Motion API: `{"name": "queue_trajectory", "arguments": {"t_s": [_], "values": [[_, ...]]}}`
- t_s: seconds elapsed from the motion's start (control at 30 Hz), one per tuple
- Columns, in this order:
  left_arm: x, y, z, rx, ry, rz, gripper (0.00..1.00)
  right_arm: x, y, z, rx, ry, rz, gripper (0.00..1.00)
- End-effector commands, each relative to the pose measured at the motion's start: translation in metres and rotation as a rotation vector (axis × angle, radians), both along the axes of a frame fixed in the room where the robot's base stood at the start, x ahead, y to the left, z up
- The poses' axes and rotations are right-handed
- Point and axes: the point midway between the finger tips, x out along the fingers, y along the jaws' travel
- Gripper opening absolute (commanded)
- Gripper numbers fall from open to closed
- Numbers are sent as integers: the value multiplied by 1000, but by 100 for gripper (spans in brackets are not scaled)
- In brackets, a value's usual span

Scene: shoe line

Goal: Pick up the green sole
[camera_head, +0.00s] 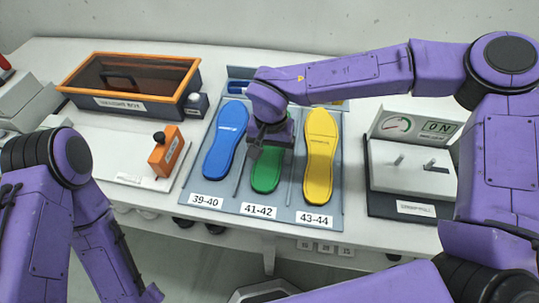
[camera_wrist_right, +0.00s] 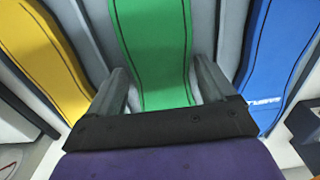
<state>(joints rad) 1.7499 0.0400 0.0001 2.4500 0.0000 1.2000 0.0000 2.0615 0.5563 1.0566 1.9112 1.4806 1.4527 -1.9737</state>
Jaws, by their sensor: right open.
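The green sole (camera_head: 267,176) lies in the middle slot of a grey tray (camera_head: 235,208), above the label 41-42. My right gripper (camera_head: 262,148) is over its upper part and hides much of it. In the right wrist view the green sole (camera_wrist_right: 157,50) runs between the two open fingers of my right gripper (camera_wrist_right: 166,85), one finger on each side. I cannot tell whether the fingers touch it. My left arm shows at the lower left of the head view, but its gripper is not clearly visible.
A blue sole (camera_head: 225,140) lies left of the green one and a yellow sole (camera_head: 320,155) right. An orange-rimmed box (camera_head: 130,85) and an orange block (camera_head: 166,152) stand left. A device with a gauge (camera_head: 410,165) stands right.

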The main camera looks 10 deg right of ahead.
Motion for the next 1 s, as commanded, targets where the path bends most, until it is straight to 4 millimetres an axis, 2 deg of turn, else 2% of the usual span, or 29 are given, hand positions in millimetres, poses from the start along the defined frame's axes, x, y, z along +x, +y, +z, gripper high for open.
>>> {"name": "queue_trajectory", "arguments": {"t_s": [0.07,0.2,0.23,0.5,0.67,0.77,1.0], "values": [[0,0,0,0,0,0,0,0,0,0,0,0,0,83],[0,0,0,0,0,0,0,0,0,0,0,0,-1,38],[0,0,0,0,0,0,0,0,0,0,0,0,-1,31],[0,0,0,0,0,0,0,0,0,2,1,-1,-1,31],[0,0,0,0,0,0,0,1,0,17,1,-3,-1,31],[0,0,-1,0,0,0,0,-1,3,37,2,-3,1,31],[0,0,-10,0,0,0,0,-30,49,94,-1,-4,5,31]]}}
